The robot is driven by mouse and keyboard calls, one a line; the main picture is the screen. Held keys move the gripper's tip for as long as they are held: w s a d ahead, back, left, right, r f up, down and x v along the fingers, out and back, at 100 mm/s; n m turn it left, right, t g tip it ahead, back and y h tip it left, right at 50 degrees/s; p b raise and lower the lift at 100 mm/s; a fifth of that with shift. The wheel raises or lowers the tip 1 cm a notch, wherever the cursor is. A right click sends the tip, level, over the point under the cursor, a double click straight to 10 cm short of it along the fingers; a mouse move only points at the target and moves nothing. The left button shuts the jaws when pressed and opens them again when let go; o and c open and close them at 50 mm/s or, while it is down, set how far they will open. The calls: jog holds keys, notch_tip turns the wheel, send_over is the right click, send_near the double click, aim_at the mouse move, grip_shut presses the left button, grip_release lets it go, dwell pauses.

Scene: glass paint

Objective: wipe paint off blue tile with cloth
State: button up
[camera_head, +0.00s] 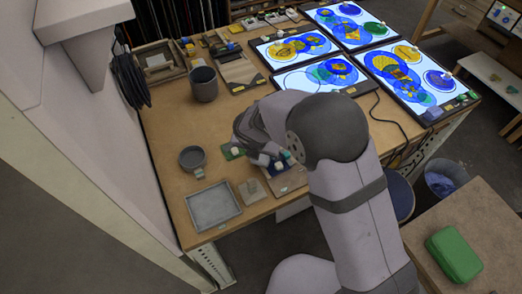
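My gripper (272,160) is low over the front part of the wooden worktable (170,125), largely hidden by my own arm. Its fingers are too small and covered to tell whether they are open or shut, or whether they hold a cloth. No cloth can be made out for sure, and no paint on a blue tile is discernible.
A grey tray (213,205), a grey mug (192,160) and a dark pot (203,84) stand on the left. Lit panels with blue and yellow glass (352,24) fill the back right. A black cable (385,119) runs nearby. A green box (454,254) is at lower right.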

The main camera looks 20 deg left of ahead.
jog(key=shift+w+d, duration=0.4)
jog(key=shift+w, duration=0.05)
jog(key=shift+s+a+p, duration=0.15)
jog(key=shift+a+p, duration=0.1)
jog(key=shift+p, duration=0.05)
jog(key=shift+s+a+r, duration=0.1)
jog(key=shift+s+a, duration=0.3)
jog(key=shift+w+d, duration=0.15)
jog(key=shift+w+d+p, duration=0.3)
jog(key=shift+w+d, duration=0.1)
jog(key=shift+d, duration=0.1)
jog(key=shift+f, duration=0.2)
notch_tip(320, 180, up, 5)
jog(key=p, duration=0.5)
jog(key=shift+r, duration=0.1)
